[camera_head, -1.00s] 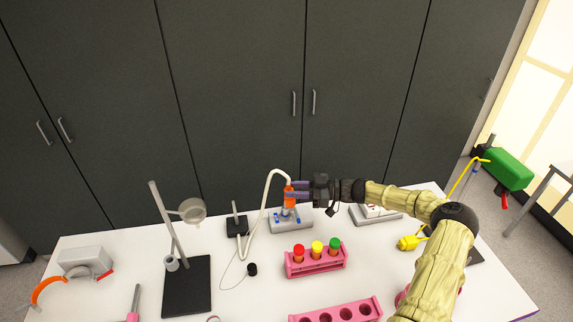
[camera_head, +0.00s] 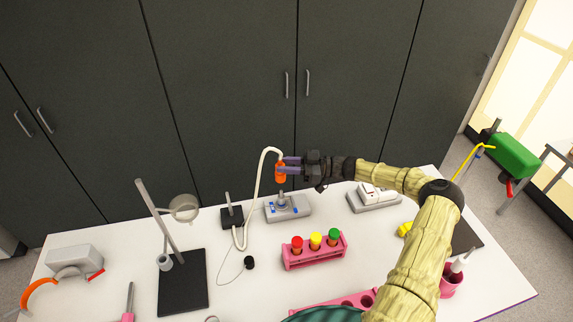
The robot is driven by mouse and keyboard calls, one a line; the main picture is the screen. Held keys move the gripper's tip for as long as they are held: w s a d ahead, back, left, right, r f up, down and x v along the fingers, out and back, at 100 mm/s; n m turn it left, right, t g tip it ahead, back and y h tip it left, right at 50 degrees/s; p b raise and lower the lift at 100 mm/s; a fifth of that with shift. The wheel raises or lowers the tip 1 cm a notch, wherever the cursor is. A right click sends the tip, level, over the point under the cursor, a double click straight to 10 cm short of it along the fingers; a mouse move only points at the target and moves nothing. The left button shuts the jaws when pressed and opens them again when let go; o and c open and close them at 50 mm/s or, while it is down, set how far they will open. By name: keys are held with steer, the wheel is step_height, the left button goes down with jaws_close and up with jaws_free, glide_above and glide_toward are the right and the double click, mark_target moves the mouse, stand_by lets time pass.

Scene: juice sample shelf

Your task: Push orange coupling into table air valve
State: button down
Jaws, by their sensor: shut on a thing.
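The orange coupling (camera_head: 280,174) is on the end of a white hose (camera_head: 260,190) that loops up and over from the left. My gripper (camera_head: 287,168) comes in from the right and is shut on the coupling. It holds the coupling upright in the air. The table air valve (camera_head: 283,202) is a grey upright fitting on a grey base (camera_head: 298,209) with blue parts. The coupling is above the valve, with a visible gap between them.
A pink rack (camera_head: 316,257) with red, yellow and green capped tubes stands in front of the valve. A black hose stand (camera_head: 232,218) is close on the left. A ring stand (camera_head: 183,280) is further left. A grey-white device (camera_head: 373,197) is on the right.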

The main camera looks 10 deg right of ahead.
steer(key=shift+f, duration=0.15)
step_height(320, 180, down, 4)
steer(key=shift+f+b, duration=0.1)
steer(key=shift+b, duration=0.3)
steer(key=shift+b, duration=1.15)
stand_by(0.6)
steer(key=shift+f+b, duration=1.15)
steer(key=shift+b, duration=0.15)
stand_by(0.4)
steer(key=shift+b, duration=0.6)
stand_by(0.4)
steer(key=shift+f+b, duration=0.7)
steer(key=shift+b, duration=0.2)
stand_by(0.4)
steer(key=c, duration=1)
jaws_free()
steer(key=shift+c, duration=0.2)
